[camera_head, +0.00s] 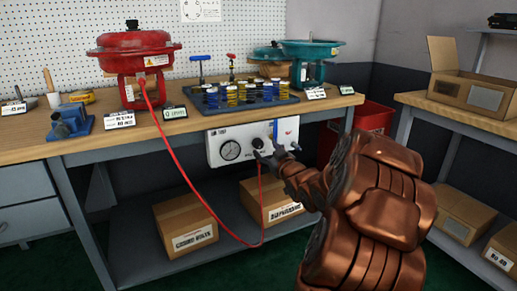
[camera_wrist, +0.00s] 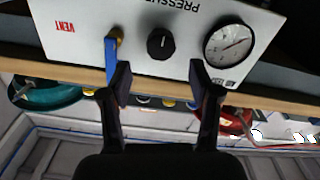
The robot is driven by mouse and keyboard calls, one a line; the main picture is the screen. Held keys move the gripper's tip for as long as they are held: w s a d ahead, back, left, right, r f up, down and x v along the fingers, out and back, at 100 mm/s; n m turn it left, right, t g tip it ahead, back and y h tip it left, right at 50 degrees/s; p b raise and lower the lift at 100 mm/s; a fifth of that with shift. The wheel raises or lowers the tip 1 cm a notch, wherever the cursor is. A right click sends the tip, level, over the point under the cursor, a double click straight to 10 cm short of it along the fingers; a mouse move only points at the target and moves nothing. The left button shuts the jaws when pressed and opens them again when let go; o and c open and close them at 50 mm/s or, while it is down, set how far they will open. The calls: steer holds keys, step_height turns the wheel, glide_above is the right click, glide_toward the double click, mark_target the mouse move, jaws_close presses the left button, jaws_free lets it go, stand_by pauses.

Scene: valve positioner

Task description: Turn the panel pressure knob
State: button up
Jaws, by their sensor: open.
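The white pressure panel (camera_head: 246,136) hangs under the front edge of the workbench. Its black round knob (camera_head: 258,142) sits between a dial gauge (camera_head: 230,150) and a blue lever at the right. In the wrist view, which is upside down, the knob (camera_wrist: 160,43) lies near the upper middle, with the blue lever (camera_wrist: 113,45) left and the gauge (camera_wrist: 229,44) right. My gripper (camera_head: 272,157) is in front of the panel, just below and right of the knob. In the wrist view my gripper (camera_wrist: 160,77) has its fingers spread and empty, apart from the knob.
A red hose (camera_head: 185,165) hangs from the red actuator (camera_head: 135,58) and loops up below the panel. Cardboard boxes (camera_head: 185,224) stand on the lower shelf. A red bin (camera_head: 374,117) is right of the panel. The bench top (camera_head: 180,142) overhangs the panel.

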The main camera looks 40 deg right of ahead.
mark_target(259, 144)
steer(key=b+x, duration=0.1)
steer(key=x, duration=0.4)
steer(key=shift+w+f, duration=0.15)
steer(key=shift+f, duration=0.05)
steer(key=shift+w+d+r+b, duration=0.15)
steer(key=shift+w+d+b, duration=0.15)
steer(key=shift+w, duration=0.25)
steer(key=c, duration=1.2)
